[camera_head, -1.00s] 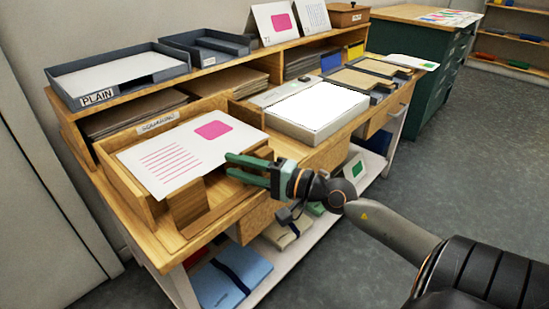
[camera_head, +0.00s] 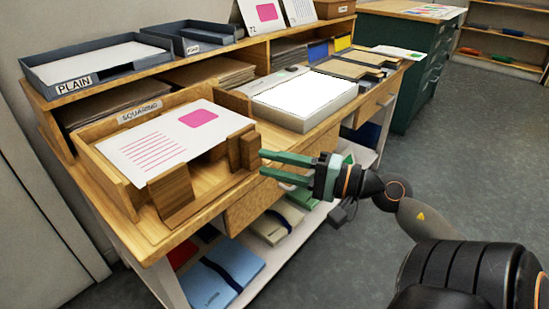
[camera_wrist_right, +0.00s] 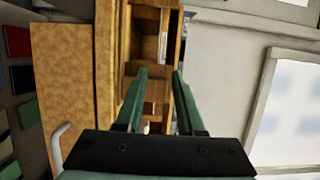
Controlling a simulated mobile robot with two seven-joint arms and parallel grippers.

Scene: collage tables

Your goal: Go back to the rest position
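My right gripper (camera_head: 262,162) is open and empty. Its two green fingers are apart and point left, just in front of the wooden squaring tray (camera_head: 111,182). In the right wrist view the fingers (camera_wrist_right: 161,72) also stand apart with nothing between them. A white sheet (camera_head: 160,150) with a pink block and pink lines lies in the tray, between its walls and the brown blocks at its front. My left gripper is not in view.
The wooden bench (camera_head: 270,185) holds a grey box with a white top (camera_head: 265,110), to the right of the tray. Grey paper trays (camera_head: 60,88) stand on the shelf above. A green cabinet (camera_head: 418,75) stands behind. The floor (camera_head: 450,150) on the right is clear.

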